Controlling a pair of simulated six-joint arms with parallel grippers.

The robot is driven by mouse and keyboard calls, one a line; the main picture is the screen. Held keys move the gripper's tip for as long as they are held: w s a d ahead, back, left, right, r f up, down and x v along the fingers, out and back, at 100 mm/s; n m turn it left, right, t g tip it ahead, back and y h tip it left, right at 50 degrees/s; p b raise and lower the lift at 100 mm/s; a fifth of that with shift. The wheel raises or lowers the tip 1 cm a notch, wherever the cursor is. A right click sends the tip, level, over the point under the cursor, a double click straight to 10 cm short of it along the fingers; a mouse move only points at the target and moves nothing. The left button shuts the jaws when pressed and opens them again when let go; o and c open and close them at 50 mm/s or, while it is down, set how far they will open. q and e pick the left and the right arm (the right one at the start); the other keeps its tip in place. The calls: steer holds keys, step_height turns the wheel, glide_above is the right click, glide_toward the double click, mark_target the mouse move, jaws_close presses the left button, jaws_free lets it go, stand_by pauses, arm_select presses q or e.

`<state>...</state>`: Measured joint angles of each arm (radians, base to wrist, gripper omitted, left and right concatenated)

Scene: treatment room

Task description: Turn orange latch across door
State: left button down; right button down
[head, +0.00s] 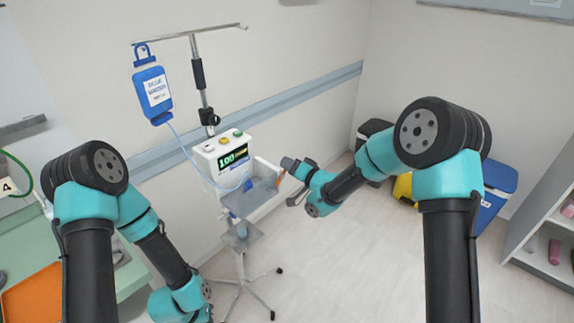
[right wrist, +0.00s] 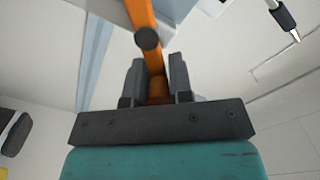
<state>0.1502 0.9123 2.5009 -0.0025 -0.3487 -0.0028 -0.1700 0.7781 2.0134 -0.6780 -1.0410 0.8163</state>
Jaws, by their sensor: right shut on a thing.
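The orange latch (right wrist: 142,14) runs down from the top of the right wrist view to between my right gripper's fingers. A round dark knob (right wrist: 147,39) sits on it. My right gripper (right wrist: 159,84) is shut on the latch's lower end. In the head view the right gripper (head: 288,180) is at the right side of the white pump (head: 207,160), whose display reads 100. A panel (head: 268,168) at the pump's right edge looks like its door; its exact angle is hard to tell. My left gripper is out of view.
The pump is on a wheeled pole (head: 203,85) with a blue bag (head: 152,95) and a tube. A grey tray (head: 240,236) is below it. A green table (head: 40,250) is at left; bins (head: 496,190) and shelves (head: 545,230) are at right. Middle floor is clear.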

steer(key=shift+w+d+f+m, duration=0.15)
steer(key=shift+f+m, duration=0.35)
steer(key=shift+m, duration=0.9)
steer(key=shift+w+d+f+m, duration=0.1)
steer(key=shift+f+m, duration=0.4)
steer(key=shift+m, duration=0.9)
steer(key=shift+w+d+f+m, duration=0.15)
steer(key=shift+f+m, duration=0.35)
steer(key=shift+m, duration=0.9)
steer(key=c, duration=1)
jaws_free()
steer(key=v, duration=1.7)
steer(key=shift+s+d+r, duration=0.1)
steer(key=shift+s+d, duration=0.05)
steer(key=shift+d, duration=0.05)
